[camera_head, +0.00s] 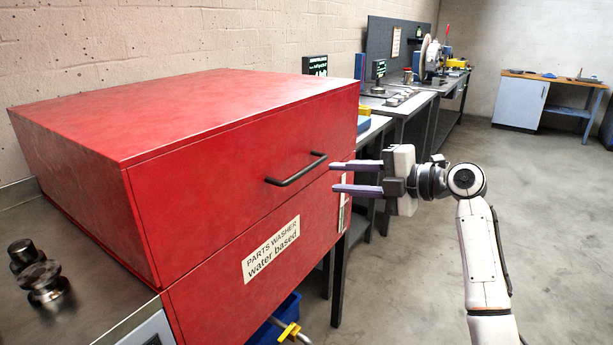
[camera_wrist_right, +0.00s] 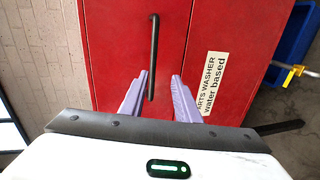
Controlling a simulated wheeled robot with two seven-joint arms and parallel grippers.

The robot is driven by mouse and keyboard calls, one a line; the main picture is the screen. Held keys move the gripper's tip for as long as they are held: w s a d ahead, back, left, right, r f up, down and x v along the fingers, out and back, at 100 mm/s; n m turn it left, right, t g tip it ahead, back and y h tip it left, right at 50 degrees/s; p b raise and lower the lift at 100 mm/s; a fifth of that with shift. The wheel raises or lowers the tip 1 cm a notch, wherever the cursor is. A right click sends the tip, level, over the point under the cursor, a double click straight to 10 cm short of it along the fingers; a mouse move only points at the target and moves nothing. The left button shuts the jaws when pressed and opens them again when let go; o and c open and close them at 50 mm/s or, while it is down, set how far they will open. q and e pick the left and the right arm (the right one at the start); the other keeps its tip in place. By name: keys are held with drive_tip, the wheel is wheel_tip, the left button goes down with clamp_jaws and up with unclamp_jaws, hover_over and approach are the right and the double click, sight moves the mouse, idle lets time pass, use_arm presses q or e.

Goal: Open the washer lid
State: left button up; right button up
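The red parts washer (camera_head: 240,150) stands at the left in the head view, and its lid (camera_head: 190,100) is down on the lower body. A black bar handle (camera_head: 297,170) is on the front of the lid. It also shows in the right wrist view (camera_wrist_right: 153,57), running up from between the fingers. My right gripper (camera_head: 333,178) is just right of the handle, its two purple fingers apart and pointing at the washer front. In the right wrist view the open fingers (camera_wrist_right: 158,80) lie on either side of the handle's near end, with nothing gripped. My left gripper is not in view.
A label (camera_head: 271,249) is on the washer's lower front. A steel counter (camera_head: 80,300) with dark metal parts (camera_head: 38,272) is at the left. A blue bin (camera_head: 272,325) with a yellow tap sits below the washer. Workbenches (camera_head: 400,105) line the wall behind; the floor at right is clear.

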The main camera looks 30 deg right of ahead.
sight(309, 170)
drive_tip(key=shift+n, duration=0.4)
drive_tip(key=x, duration=0.3)
drive_tip(key=r+p+x, duration=0.1)
drive_tip(key=x, duration=0.5)
drive_tip(key=shift+w+a+r+p, duration=0.2)
drive_tip(key=shift+w+p, duration=0.2)
drive_tip(key=shift+w, duration=0.15)
clamp_jaws()
